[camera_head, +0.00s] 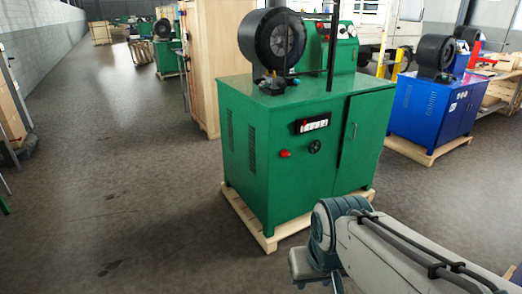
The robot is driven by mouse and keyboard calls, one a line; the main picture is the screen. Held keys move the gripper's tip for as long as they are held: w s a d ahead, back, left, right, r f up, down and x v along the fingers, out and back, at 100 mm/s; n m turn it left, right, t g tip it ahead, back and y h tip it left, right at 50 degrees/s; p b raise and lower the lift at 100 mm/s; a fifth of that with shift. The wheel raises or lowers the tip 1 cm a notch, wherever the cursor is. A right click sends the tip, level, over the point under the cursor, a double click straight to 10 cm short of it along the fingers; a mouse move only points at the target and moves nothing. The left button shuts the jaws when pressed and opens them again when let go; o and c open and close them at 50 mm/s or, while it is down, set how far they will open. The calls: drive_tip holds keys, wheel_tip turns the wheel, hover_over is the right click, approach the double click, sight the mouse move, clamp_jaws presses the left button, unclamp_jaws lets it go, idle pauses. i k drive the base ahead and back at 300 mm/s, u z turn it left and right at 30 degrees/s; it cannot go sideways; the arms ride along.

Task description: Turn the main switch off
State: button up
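A green crimping machine (300,190) stands on a wooden pallet in the middle of the view. Its front panel carries a red knob (285,153) and, to the right, a round black knob (315,147). A small dark-framed display or label panel (313,123) sits above them. I cannot tell for sure which knob is the main switch, or its position. My arm reaches in from the lower right, in front of the machine's lower right corner and apart from the knobs.
The pallet (268,242) sticks out around the machine's base. A blue crimping machine (432,108) stands on another pallet to the right. A tall wooden crate (215,60) stands behind on the left. The floor (120,200) on the left and in front is free.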

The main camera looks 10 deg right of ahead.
sight(285, 152)
drive_tip(key=u, duration=0.5)
drive_tip(key=i, duration=2.25)
drive_tip(key=z, duration=1)
